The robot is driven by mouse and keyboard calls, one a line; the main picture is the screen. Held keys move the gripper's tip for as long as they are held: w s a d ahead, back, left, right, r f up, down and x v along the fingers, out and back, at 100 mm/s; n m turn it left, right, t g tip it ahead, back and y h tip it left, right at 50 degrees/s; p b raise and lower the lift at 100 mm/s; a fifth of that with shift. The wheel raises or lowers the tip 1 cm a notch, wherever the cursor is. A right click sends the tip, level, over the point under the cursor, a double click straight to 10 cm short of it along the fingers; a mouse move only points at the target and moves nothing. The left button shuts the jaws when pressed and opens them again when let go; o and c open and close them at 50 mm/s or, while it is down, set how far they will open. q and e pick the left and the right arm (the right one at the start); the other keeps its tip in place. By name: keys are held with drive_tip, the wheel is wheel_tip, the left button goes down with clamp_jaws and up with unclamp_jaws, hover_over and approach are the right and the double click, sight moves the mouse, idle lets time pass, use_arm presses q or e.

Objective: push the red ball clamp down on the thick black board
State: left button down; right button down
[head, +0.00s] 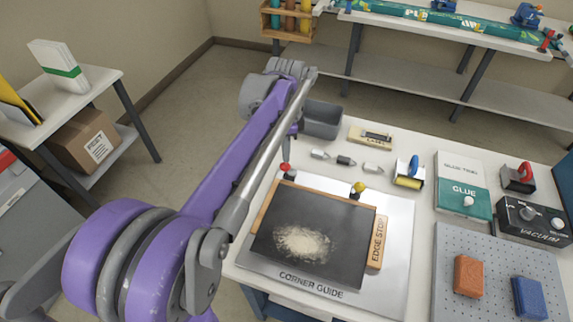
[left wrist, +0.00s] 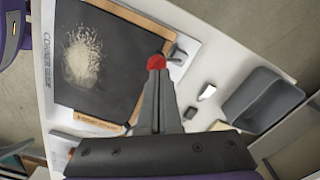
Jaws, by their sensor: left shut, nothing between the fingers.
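The thick black board (head: 313,235) lies flat on a pale plate, with a cream powdery patch on it. The red ball clamp (head: 285,167) is at its far left corner. In the left wrist view, its red ball (left wrist: 156,62) shows right at my left fingertips (left wrist: 158,72). My left gripper (head: 286,152) points down over the red ball, shut and empty; it looks touching or very close, but I cannot tell which. My arm hides part of the fingers in the head view. The clamp's lower part is mostly hidden. My right gripper is out of view.
A yellow ball clamp (head: 358,188) stands at the board's far right corner. The wooden edge stop (head: 378,243) lies along the right side. A grey bin (head: 322,120) stands behind my gripper, and small grey pieces (head: 346,160) and a roller (head: 409,174) lie beyond the board.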

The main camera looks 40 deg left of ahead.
sight(284, 165)
use_arm(q)
drive_tip(key=shift+f, duration=0.2)
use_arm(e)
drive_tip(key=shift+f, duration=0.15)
use_arm(q)
drive_tip(key=shift+f+b, duration=0.3)
drive_tip(key=shift+f, duration=0.1)
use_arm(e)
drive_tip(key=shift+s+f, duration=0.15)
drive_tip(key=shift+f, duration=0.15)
use_arm(q)
drive_tip(key=shift+s+f, duration=0.1)
drive_tip(key=shift+s+d+f+b, duration=0.25)
drive_tip(key=shift+s+f+b, duration=0.25)
drive_tip(key=shift+s+f, duration=0.15)
drive_tip(key=shift+f, duration=0.35)
drive_tip(key=shift+w, duration=0.2)
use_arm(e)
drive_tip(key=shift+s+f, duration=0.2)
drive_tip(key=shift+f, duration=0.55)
use_arm(q)
drive_tip(key=shift+s+r, duration=0.1)
drive_tip(key=shift+s, duration=0.05)
